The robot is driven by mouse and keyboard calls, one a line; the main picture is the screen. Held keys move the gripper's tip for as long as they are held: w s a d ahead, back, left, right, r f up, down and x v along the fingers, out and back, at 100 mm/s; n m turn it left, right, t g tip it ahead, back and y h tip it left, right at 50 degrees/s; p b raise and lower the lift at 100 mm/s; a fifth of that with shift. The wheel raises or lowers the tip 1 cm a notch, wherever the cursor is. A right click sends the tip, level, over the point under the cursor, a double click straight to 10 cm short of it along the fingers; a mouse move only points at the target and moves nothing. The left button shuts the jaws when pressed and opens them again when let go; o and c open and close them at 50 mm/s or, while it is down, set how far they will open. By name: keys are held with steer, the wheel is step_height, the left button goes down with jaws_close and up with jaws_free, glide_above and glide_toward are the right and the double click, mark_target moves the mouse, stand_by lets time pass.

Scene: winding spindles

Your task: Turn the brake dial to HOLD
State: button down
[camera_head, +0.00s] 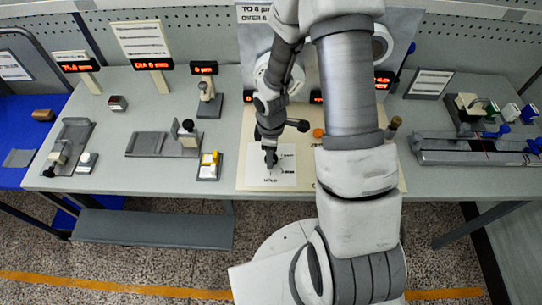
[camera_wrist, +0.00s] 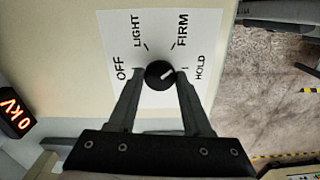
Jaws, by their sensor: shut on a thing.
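The brake dial (camera_wrist: 158,75) is a round black knob with a short white pointer line, on a white card (camera_wrist: 110,25) lettered OFF, LIGHT, FIRM and HOLD. The pointer aims right and slightly up in the wrist view, between the FIRM and HOLD marks and nearer HOLD. My gripper (camera_wrist: 159,73) is shut on the dial, one finger on each side of it. In the head view my gripper (camera_head: 271,160) points down at the card (camera_head: 257,172) near the table's front edge and hides the dial.
The card lies on a cream panel (camera_head: 334,181) on the grey table (camera_head: 110,182). An orange knob (camera_head: 318,133) and a brown-topped post (camera_head: 395,123) stand right of my gripper. A yellow-and-white block (camera_head: 209,161) and grey fixtures stand left. A long grey rail fixture (camera_head: 465,155) lies right.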

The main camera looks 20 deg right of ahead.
steer(key=m+b, duration=0.2)
steer(key=m, duration=0.2)
steer(key=shift+f+m, duration=0.1)
steer(key=shift+m, duration=0.2)
steer(key=shift+m+b, duration=0.85)
steer(key=shift+m, duration=0.65)
steer(key=shift+c, duration=1.7)
jaws_free()
steer(key=shift+r, duration=0.2)
step_height(320, 180, up, 17)
steer(key=p, duration=0.1)
steer(key=shift+r, duration=0.15)
